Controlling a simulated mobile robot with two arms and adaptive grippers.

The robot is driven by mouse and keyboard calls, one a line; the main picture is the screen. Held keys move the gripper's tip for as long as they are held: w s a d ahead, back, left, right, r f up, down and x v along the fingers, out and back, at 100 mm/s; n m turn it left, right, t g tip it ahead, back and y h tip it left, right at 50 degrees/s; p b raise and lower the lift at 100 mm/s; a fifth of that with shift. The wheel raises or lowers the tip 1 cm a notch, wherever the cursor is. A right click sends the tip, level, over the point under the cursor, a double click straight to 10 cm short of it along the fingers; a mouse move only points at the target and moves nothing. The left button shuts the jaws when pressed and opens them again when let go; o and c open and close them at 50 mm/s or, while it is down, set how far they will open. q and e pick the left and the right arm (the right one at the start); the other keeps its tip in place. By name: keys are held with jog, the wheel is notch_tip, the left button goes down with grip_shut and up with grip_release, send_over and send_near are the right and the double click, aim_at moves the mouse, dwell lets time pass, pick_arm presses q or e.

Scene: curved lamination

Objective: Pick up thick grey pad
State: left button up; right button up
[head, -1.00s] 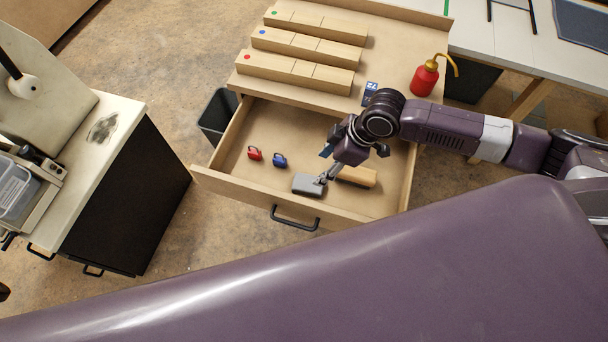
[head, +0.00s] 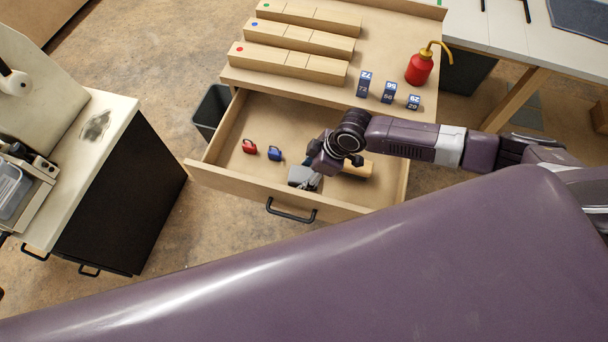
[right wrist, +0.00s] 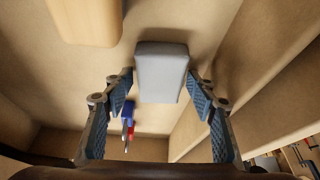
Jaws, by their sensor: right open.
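The thick grey pad (head: 301,176) lies in the open wooden drawer (head: 225,185), near its front wall. In the right wrist view the pad (right wrist: 162,72) sits ahead of and between the fingers of my right gripper (right wrist: 162,88). The gripper is open, with a finger on each side of the pad's near end, and I see no clear contact. In the head view my right gripper (head: 312,170) is over the drawer and hides part of the pad. My left gripper is not in view.
A wooden block (head: 357,169) lies right of the pad. Numbered blue blocks (head: 389,92) and a red oil can (head: 420,67) stand on the top above. The drawer walls are close around the gripper.

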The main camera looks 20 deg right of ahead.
aim_at(306, 175)
jog(key=c, duration=0.8)
jog(key=shift+c, duration=0.2)
notch_tip(306, 175, up, 20)
jog(key=shift+r, duration=0.1)
jog(key=o, duration=0.4)
jog(key=c, duration=0.4)
jog(key=shift+o, duration=0.2)
